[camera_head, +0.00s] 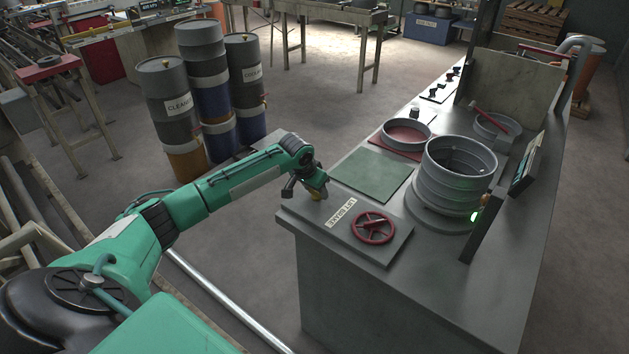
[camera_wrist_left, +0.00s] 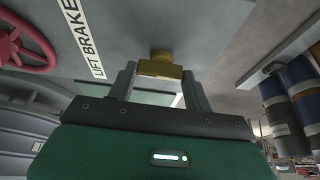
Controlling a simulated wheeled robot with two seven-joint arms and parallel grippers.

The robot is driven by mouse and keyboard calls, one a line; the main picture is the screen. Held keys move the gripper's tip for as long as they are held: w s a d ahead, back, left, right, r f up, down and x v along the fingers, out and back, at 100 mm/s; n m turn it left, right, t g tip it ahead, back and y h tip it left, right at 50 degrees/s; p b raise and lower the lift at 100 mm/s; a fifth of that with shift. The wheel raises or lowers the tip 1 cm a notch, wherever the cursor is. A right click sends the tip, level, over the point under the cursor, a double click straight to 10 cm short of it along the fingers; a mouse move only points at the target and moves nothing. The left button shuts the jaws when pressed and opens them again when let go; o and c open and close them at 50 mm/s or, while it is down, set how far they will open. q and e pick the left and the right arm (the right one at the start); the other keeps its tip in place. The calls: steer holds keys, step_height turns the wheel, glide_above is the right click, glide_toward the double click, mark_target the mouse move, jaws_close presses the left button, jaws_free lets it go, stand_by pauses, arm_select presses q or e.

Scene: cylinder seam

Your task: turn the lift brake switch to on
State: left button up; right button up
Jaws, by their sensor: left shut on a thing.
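The lift brake switch (camera_wrist_left: 162,68) is a yellow knob on a grey panel (camera_head: 392,250) at the near left corner of the workbench. In the wrist view my left gripper (camera_wrist_left: 160,80) has its two fingers on either side of the knob and is shut on it. In the head view my left gripper (camera_head: 310,188) reaches down over the knob and hides most of it. A white label reading LIFT BRAKE (camera_head: 342,212) lies beside the knob. I cannot tell which position the switch is in. My right gripper is not in view.
A red handwheel (camera_head: 373,227) sits on the same panel. Several labelled drums (camera_head: 175,105) stand on the floor behind my left arm.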

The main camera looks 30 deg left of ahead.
arm_select(q)
steer(key=shift+d+r+n+p, duration=0.1)
steer(key=shift+r+n+p, duration=0.4)
steer(key=shift+p, duration=0.25)
steer(key=n+y+p, duration=0.1)
steer(key=n+p, duration=0.1)
steer(key=p, duration=0.1)
steer(key=n+y+p, duration=0.1)
steer(key=n+p, duration=0.2)
steer(key=p, duration=0.1)
steer(key=shift+d+f, duration=0.15)
steer(key=shift+f, duration=0.05)
steer(key=shift+w+f+n+g+y+p, duration=0.1)
steer(key=shift+n+g+y+p, duration=0.2)
steer(key=shift+n+p, duration=0.5)
steer(key=shift+f+n+g+y+p, duration=0.1)
steer(key=shift+n+y+p, duration=0.3)
steer(key=shift+n+p, duration=0.4)
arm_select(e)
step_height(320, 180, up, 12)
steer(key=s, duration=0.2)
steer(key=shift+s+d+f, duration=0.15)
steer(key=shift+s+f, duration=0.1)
arm_select(q)
steer(key=o, duration=1)
steer(key=shift+f, duration=0.1)
